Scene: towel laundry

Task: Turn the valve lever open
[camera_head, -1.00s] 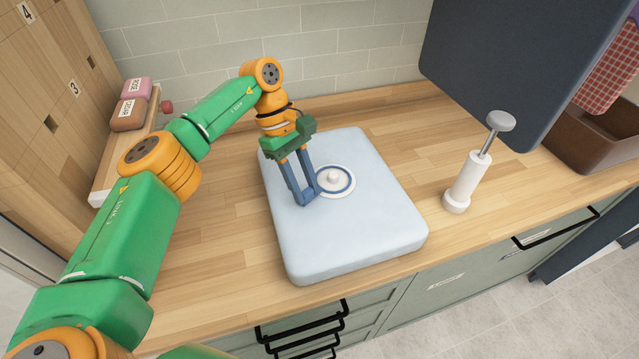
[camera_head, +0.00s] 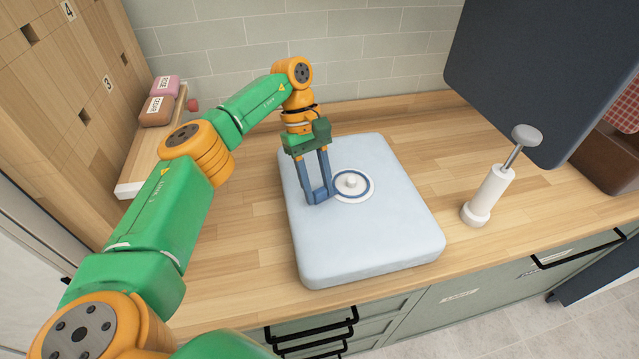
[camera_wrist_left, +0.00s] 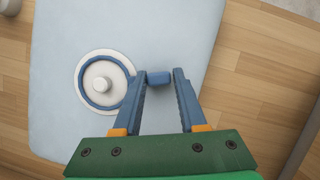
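The valve (camera_head: 351,184) is a white disc with a blue ring and a raised white knob, set in a pale blue padded slab (camera_head: 375,240) on the counter. It also shows in the left wrist view (camera_wrist_left: 103,82). A short blue piece (camera_wrist_left: 159,78), apparently the lever's end, lies just right of the ring in the wrist view. My left gripper (camera_head: 319,196) points down beside the valve, its blue fingers apart on either side of that piece. In the wrist view the left gripper (camera_wrist_left: 160,77) leaves a narrow gap at the right finger; contact at the left is unclear. My right gripper is out of view.
A white hand pump (camera_head: 490,190) with a grey knob stands right of the slab. A dark panel (camera_head: 550,70) rises behind it. A wooden shelf with labelled soft blocks (camera_head: 157,110) is at the left. Bare wooden counter surrounds the slab.

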